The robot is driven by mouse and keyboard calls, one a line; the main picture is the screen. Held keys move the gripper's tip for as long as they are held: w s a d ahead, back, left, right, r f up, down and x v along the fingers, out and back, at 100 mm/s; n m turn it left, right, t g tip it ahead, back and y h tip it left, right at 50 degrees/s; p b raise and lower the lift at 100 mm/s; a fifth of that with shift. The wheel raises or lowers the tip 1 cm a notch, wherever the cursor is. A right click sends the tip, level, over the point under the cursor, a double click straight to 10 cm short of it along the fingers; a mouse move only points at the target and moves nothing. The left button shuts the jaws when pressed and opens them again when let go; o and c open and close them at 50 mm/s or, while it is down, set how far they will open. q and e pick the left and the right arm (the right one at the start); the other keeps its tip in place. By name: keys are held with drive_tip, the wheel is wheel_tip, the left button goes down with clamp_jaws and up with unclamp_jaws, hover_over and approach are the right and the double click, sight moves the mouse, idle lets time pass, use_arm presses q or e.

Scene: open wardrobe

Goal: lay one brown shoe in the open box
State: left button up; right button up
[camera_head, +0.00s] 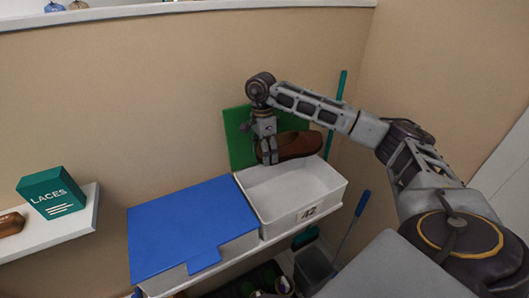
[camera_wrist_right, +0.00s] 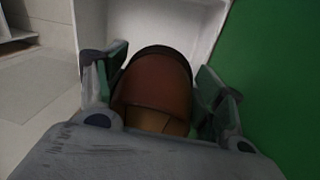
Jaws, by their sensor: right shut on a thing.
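My right gripper (camera_head: 268,150) is shut on one brown shoe (camera_head: 300,146) and holds it above the back part of the open white box (camera_head: 330,192). In the right wrist view the shoe (camera_wrist_right: 155,85) sits between the two fingers, with the box's white wall (camera_wrist_right: 195,25) beyond it. The box stands on a white shelf, with a label reading 42 on its front. I see no shoe inside it. A green panel (camera_head: 237,140), which looks like the box's raised lid, stands behind it. My left gripper is not in view.
A blue-lidded box (camera_head: 190,222) stands directly left of the open box. A green LACES box (camera_head: 50,193) and a brown object (camera_head: 10,224) sit on a left shelf. A blue-handled dustpan (camera_head: 314,270) stands below right, and a teal pole (camera_head: 336,110) leans behind.

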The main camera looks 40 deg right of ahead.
drive_tip(key=b, duration=0.3)
hover_over(266, 197)
drive_tip(key=shift+f, duration=3.1)
drive_tip(key=shift+w+f+b, duration=0.15)
drive_tip(key=shift+f+b, duration=1.45)
drive_tip(key=shift+f, duration=0.65)
drive_tip(key=shift+w+f+b, duration=0.15)
drive_tip(key=shift+f+b, duration=1.45)
drive_tip(key=shift+f, duration=0.65)
drive_tip(key=shift+f+b, duration=0.85)
drive_tip(key=shift+f, duration=0.4)
drive_tip(key=shift+f+b, duration=0.4)
drive_tip(key=shift+f, duration=0.2)
drive_tip(key=shift+a+f, duration=0.1)
drive_tip(key=shift+f, duration=0.1)
drive_tip(key=o, duration=0.9)
drive_tip(key=shift+o, duration=0.2)
